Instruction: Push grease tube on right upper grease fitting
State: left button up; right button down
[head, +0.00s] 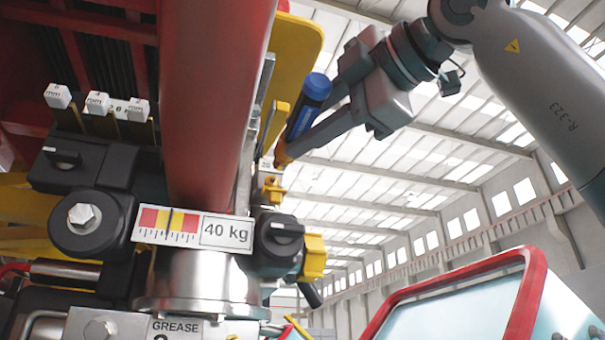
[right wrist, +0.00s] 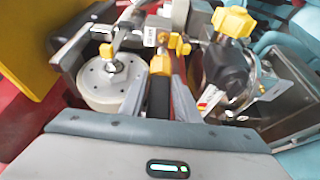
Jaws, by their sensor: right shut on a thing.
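My right gripper (head: 303,110) comes in from the upper right in the head view, shut on the grease tube (head: 300,121). The tube has a blue cap at its upper end and an orange tip at its lower end. It tilts, with the tip pointing down and left. A small yellow fitting (head: 272,190) sits just below the tip, beside the red column. I cannot tell whether tip and fitting touch. In the right wrist view several yellow fittings (right wrist: 160,66) show ahead of the gripper body; which one the tube faces is unclear. My left gripper is out of view.
A thick red column (head: 212,100) with a 40 kg scale label (head: 190,227) stands left of the tube. Black knobs (head: 280,236) and a yellow knob (head: 314,257) sit lower. A red-framed panel (head: 440,295) is at lower right. Open room lies right of the column.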

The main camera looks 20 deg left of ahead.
jog(key=shift+b+v, duration=0.4)
jog(key=shift+v, duration=0.75)
jog(key=shift+s+d, duration=0.15)
jog(key=shift+s, duration=0.1)
jog(key=shift+d+f, duration=0.15)
jog(key=shift+d, duration=0.05)
jog(key=shift+a, duration=0.1)
